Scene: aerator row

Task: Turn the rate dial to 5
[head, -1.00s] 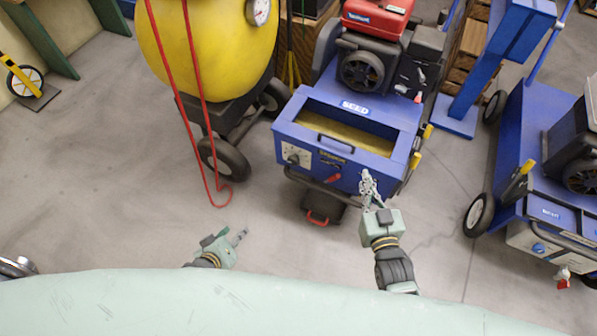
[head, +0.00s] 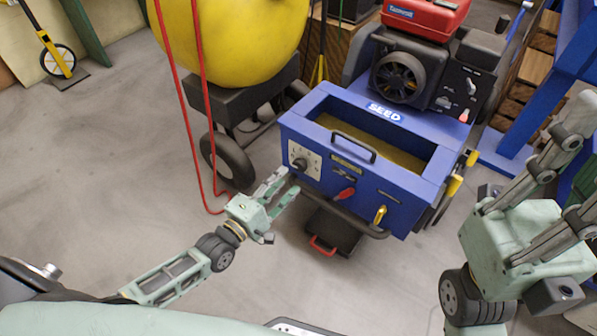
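The rate dial (head: 299,164) is a dark knob on a white marked plate (head: 311,157), at the left of the blue seed box's front (head: 345,184). The marks are too small to read, so I cannot tell its setting. My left gripper (head: 290,181) is open and empty, its two fingers apart and pointing toward the dial from below. The fingertips look close under the plate; no contact shows. My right gripper (head: 586,150) is large at the right edge, fingers spread and empty, partly cut off by the frame.
A red lever (head: 344,194) and a yellow-handled part (head: 380,215) sit right of the dial, with a dark bar (head: 345,222) below. A yellow tank (head: 228,35) with red hoses (head: 201,100) stands left. A red engine (head: 425,15) is behind.

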